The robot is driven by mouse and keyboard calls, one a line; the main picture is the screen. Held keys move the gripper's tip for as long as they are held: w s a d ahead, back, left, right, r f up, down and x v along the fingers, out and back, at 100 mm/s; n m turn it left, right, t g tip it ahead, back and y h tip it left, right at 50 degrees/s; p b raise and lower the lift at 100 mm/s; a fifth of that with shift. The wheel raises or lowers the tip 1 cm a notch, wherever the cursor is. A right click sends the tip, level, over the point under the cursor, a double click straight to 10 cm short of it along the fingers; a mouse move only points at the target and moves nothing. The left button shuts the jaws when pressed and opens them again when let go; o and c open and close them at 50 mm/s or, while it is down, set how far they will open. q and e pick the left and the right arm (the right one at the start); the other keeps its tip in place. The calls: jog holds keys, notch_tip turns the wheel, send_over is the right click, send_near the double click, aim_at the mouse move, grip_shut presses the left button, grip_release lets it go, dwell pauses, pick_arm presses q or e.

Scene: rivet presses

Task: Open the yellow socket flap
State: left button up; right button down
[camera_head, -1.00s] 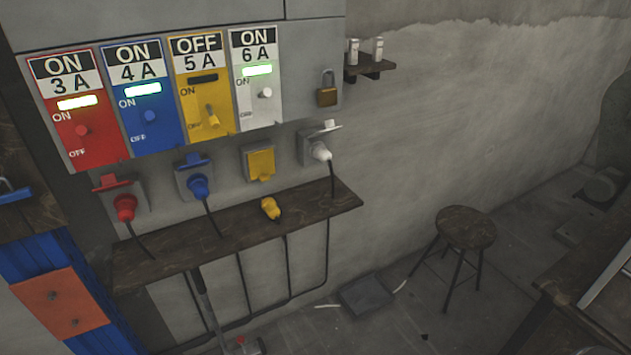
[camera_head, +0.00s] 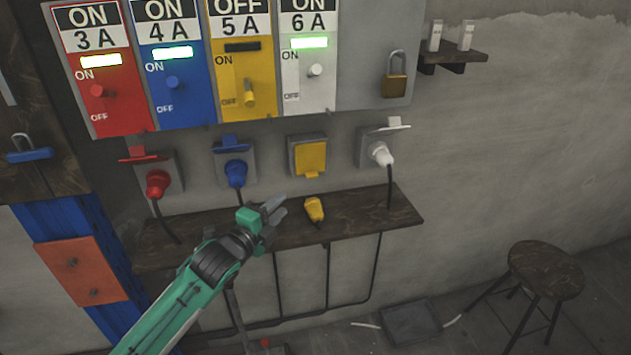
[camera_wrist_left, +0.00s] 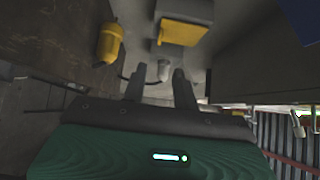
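The yellow socket flap (camera_head: 311,158) is down over its grey socket box, below the yellow 5A panel, between the blue and white sockets. It also shows in the left wrist view (camera_wrist_left: 184,33), at the top, beyond my fingers. My left gripper (camera_head: 277,208) is below and left of the flap, apart from it, at the shelf. In the left wrist view its two fingers (camera_wrist_left: 160,85) stand apart with nothing held between them. The yellow plug (camera_head: 314,209) lies on the shelf just right of my gripper; the left wrist view shows it too (camera_wrist_left: 108,43). My right gripper is not in view.
The dark wooden shelf (camera_head: 365,212) runs below the sockets. The red plug (camera_head: 157,184), blue plug (camera_head: 236,173) and white plug (camera_head: 380,153) sit in sockets with raised flaps. The yellow panel (camera_head: 241,75) reads OFF. A stool (camera_head: 545,270) stands at right.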

pick_arm(q)
send_near(311, 161)
jog(key=w+d+f, duration=0.2)
jog(key=w, duration=0.1)
jog(key=w+d+f, duration=0.1)
jog(key=w+d, duration=0.1)
jog(key=shift+w+f, duration=0.1)
jog(key=shift+f, duration=0.15)
grip_shut()
